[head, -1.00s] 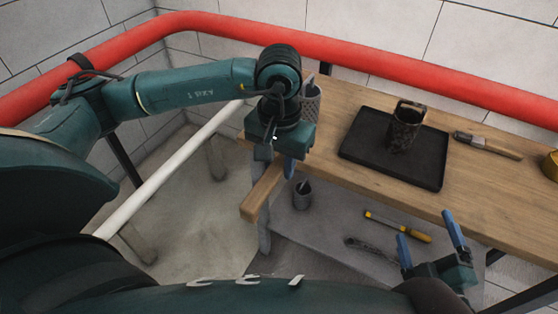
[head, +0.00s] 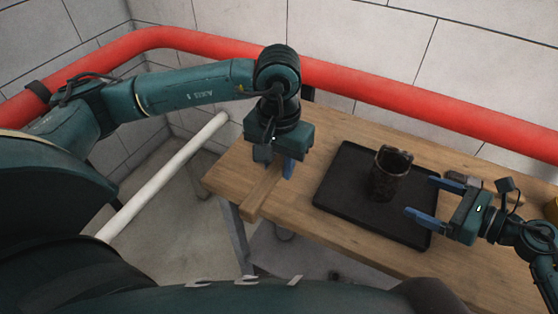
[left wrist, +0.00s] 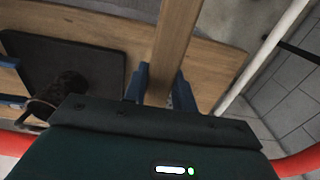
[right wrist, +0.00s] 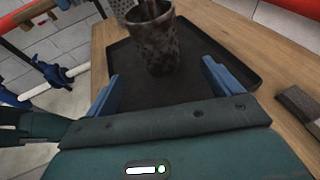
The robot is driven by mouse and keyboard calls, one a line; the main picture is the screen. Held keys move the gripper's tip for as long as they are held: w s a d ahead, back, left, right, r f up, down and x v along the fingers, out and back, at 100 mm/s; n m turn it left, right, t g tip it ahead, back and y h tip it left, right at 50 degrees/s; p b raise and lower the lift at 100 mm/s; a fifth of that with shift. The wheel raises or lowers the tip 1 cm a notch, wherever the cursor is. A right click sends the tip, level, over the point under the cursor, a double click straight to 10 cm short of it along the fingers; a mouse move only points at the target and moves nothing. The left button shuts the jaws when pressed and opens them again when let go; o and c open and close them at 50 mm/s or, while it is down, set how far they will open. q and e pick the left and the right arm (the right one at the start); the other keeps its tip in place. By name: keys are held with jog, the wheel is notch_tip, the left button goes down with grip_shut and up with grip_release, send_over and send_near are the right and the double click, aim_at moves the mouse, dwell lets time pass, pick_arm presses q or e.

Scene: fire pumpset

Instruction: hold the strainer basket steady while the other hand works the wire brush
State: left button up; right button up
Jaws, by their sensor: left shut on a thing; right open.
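The strainer basket (head: 388,172) is a dark, mottled, open-topped cylinder. It stands upright on a black tray (head: 345,212) on the bench. My right gripper (head: 420,196) is open at the basket's right side, fingers pointing at it. In the right wrist view the basket (right wrist: 153,45) stands just beyond and between the fingertips, apart from them. My left gripper (left wrist: 160,85) is shut on a wooden bar (head: 262,192) at the bench's left end.
The wooden bench (head: 235,172) has free room left of the tray. A red pipe (head: 400,105) runs along the wall behind. A yellow object (head: 552,208) is at the far right.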

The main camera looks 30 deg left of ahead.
aim_at(399, 187)
jog(key=shift+w+a+f, duration=0.1)
jog(key=shift+a, duration=0.4)
pick_arm(q)
jog(key=shift+s+f, duration=0.15)
jog(key=shift+f, duration=0.05)
pick_arm(e)
jog(key=x, duration=0.5)
pick_arm(q)
jog(key=shift+f+b, duration=0.95)
jog(key=shift+b, duration=0.25)
pick_arm(e)
jog(key=x, duration=0.3)
jog(key=shift+f, duration=0.15)
pick_arm(q)
jog(key=shift+f, duration=0.15)
pick_arm(e)
jog(key=shift+w+a, duration=0.1)
jog(key=shift+a, duration=0.3)
jog(key=c, duration=0.9)
